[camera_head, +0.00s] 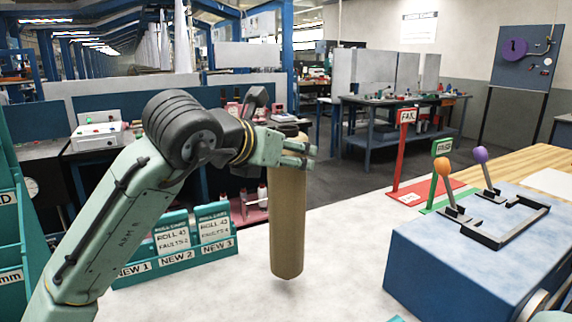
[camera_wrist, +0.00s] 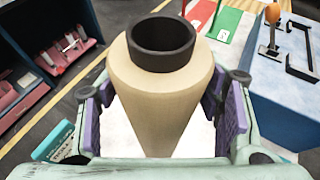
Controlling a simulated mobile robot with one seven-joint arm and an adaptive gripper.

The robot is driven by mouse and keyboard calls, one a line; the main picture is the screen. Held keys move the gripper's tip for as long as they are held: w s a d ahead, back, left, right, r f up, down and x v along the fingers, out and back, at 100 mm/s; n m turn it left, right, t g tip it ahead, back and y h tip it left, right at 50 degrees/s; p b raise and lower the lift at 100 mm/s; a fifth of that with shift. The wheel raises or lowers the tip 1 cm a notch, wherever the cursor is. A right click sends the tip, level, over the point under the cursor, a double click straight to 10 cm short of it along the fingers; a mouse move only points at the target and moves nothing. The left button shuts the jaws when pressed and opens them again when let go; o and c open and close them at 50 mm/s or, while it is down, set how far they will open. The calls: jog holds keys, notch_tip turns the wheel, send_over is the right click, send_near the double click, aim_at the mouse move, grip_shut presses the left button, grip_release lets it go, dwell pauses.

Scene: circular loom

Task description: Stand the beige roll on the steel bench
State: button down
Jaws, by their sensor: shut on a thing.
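The beige roll (camera_head: 287,220) hangs upright from my gripper (camera_head: 300,152) in the head view. My gripper is shut around its upper part. The roll's lower end is over the pale steel bench (camera_head: 220,290); I cannot tell whether it touches the bench. In the wrist view the roll (camera_wrist: 165,95) stands between the purple finger pads of my gripper (camera_wrist: 165,120), with a dark core ring at its top. The wrist view hides the roll's lower end.
A blue box (camera_head: 480,250) with orange and purple levers stands at the bench's right. Red FAIL (camera_head: 406,130) and green PASS (camera_head: 441,160) signs stand behind it. Teal NEW card holders (camera_head: 175,250) line the left edge. The bench between is clear.

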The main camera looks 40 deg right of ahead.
jog(key=shift+f+p, duration=0.4)
jog(key=shift+f, duration=1.1)
jog(key=shift+c, duration=2.4)
grip_release()
jog(key=shift+f, duration=0.15)
jog(key=v, duration=1.2)
jog(key=shift+s, duration=0.1)
